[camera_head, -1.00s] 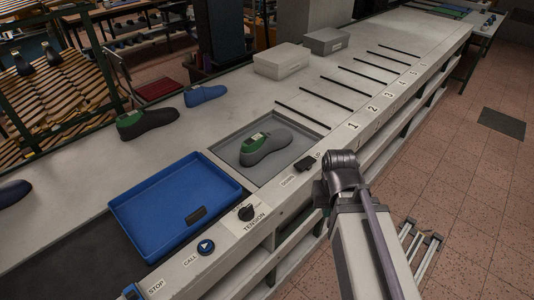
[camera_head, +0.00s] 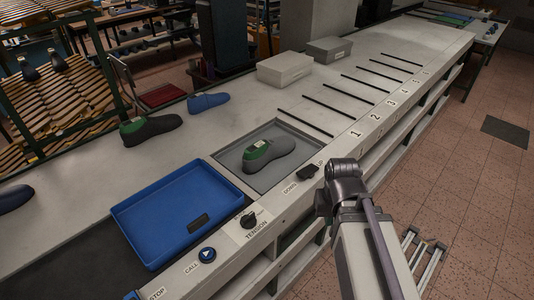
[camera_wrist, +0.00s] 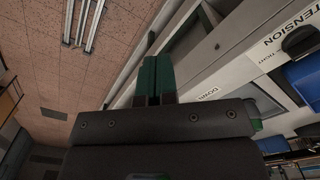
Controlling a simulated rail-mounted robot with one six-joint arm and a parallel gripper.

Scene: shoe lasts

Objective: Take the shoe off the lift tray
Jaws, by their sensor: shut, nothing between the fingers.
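A dark grey shoe last with a green top (camera_head: 268,155) lies on the grey lift tray (camera_head: 238,178), which is set into the counter. In the head view my arm stands at the front right of the lift tray, and the fingers are hidden there.
A black UP/DOWN control (camera_head: 307,172) and a TENSION knob (camera_head: 248,220) sit on the counter's front edge. A blue tray (camera_head: 128,232) is left of the lift tray. Two other shoes (camera_head: 151,129) (camera_head: 208,102) and boxes (camera_head: 291,67) stand behind. Numbered slots run right.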

